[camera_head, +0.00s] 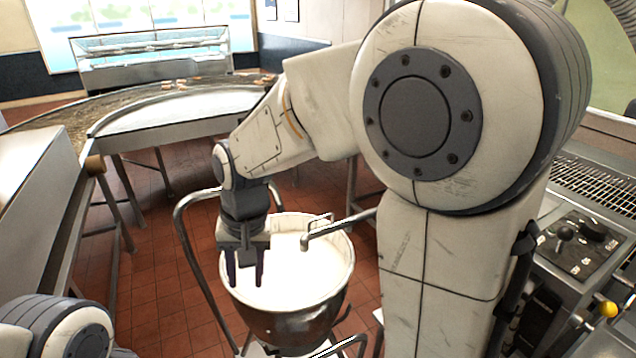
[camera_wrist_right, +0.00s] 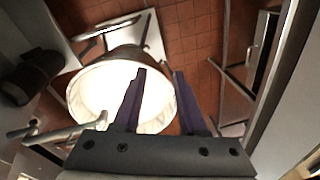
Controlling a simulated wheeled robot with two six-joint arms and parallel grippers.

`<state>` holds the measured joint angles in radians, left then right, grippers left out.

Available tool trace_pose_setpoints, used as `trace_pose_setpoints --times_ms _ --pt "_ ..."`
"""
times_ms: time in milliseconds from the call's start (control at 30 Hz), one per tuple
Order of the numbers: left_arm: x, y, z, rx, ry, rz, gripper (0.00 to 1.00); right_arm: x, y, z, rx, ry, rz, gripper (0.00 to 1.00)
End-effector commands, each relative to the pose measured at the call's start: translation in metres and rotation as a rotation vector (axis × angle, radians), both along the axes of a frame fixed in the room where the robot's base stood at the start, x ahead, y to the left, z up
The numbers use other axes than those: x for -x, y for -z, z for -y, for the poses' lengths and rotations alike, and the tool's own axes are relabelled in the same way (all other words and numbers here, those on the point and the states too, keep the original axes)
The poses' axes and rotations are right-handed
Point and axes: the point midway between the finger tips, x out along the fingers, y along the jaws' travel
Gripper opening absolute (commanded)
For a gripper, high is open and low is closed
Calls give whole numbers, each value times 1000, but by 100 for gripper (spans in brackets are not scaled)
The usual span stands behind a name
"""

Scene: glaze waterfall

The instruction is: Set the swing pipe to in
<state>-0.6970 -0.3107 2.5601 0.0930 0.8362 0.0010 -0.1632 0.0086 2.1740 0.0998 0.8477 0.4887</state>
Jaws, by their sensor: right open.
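The swing pipe (camera_head: 340,228) is a thin grey metal pipe coming from behind my right arm. Its bent end lies over the right part of a large round kettle (camera_head: 344,262) filled with white liquid. In the right wrist view, the pipe (camera_wrist_right: 50,134) reaches the kettle rim from the left. My right gripper (camera_head: 245,280) points down over the left part of the kettle, left of the pipe end and apart from it. Its two dark fingers are open with nothing between them, as the right wrist view (camera_wrist_right: 159,76) also shows. My left gripper is out of view.
The kettle sits in a tubular frame (camera_head: 186,235). At right are a control panel (camera_head: 578,262), a yellow knob (camera_head: 608,309) and a wire mesh belt (camera_head: 600,190). A curved conveyor (camera_head: 160,122) runs behind. Tiled floor (camera_head: 160,290) is open at left of the kettle.

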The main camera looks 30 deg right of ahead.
Motion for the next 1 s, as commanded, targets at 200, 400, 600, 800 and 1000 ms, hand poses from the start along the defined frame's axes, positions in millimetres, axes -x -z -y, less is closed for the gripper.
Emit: trace_pose_setpoints --times_ms 200,400,600,800,1000 --pt "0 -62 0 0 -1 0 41 -89 -57 148 -51 748 9 41" --pt "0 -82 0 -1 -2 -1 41 -106 -69 244 -84 1132 27 41" --pt "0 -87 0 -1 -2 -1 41 -108 -62 268 -94 1232 30 41" --pt "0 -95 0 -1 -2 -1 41 -114 -30 267 -93 1228 26 41" --pt "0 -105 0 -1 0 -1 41 -121 6 267 -93 1227 27 41"
